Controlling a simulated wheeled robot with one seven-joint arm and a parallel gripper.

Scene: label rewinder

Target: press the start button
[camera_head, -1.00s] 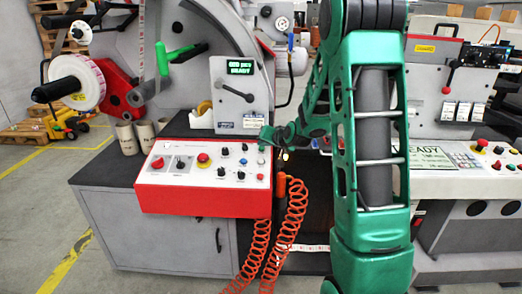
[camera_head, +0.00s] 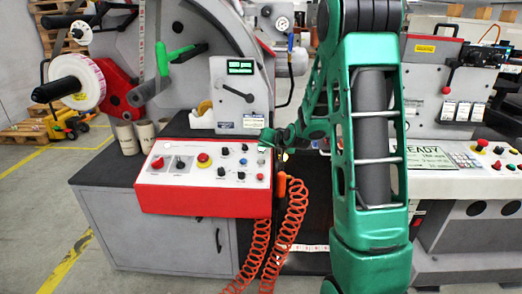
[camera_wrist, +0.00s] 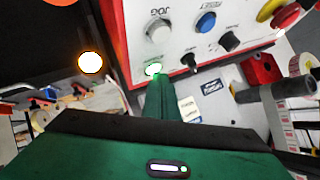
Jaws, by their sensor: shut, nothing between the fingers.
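The red-and-white control panel (camera_head: 205,175) holds several knobs and buttons. The start button (camera_wrist: 154,69) glows green-white in the wrist view, beside a white button labelled JOG (camera_wrist: 158,30). My gripper (camera_wrist: 156,82) is shut and empty, its fingertips at the lit button and covering its lower part; they appear to touch it. In the head view my gripper (camera_head: 268,141) is at the panel's upper right corner and hides the start button there. The small green display (camera_head: 240,67) above the panel shows two lines of text, too small to read surely.
A red emergency knob (camera_head: 203,159) sits mid-panel. Orange coiled hoses (camera_head: 262,240) hang at the panel's right end. A second machine with its own panel (camera_head: 480,155) stands right. A blue button (camera_wrist: 206,22) lies near my fingers.

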